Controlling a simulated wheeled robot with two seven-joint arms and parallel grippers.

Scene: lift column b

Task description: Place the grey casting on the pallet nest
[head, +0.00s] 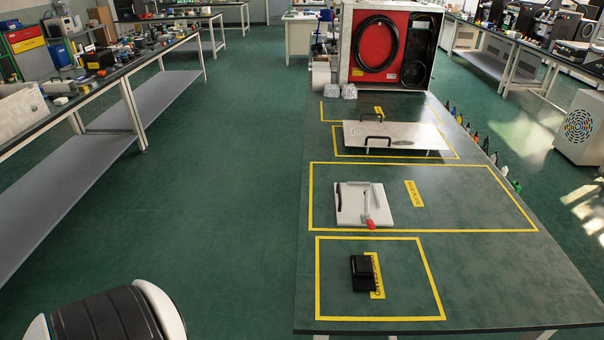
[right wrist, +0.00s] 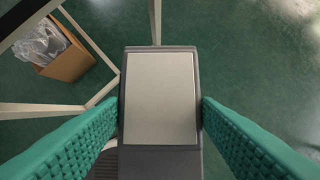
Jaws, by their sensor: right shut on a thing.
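The grey casting (right wrist: 160,146) is a dark grey block with a pale, flat rectangular face. It fills the middle of the right wrist view. My right gripper (right wrist: 161,105) is shut on it, with one teal ribbed finger along each side. In the head view, a pale square plate (head: 350,208) with dark rails and a red-tipped lever lies inside a yellow outline on the green table; it may be the pallet nest, but I cannot tell for sure. No casting lies on it. Neither gripper shows in the head view.
The green table (head: 480,290) also bears a black block (head: 362,272) in the front outline, a silver plate with handles (head: 395,136) and a red-panelled case (head: 378,50). Small bottles line its right edge. A cardboard box (right wrist: 68,62) stands on the floor.

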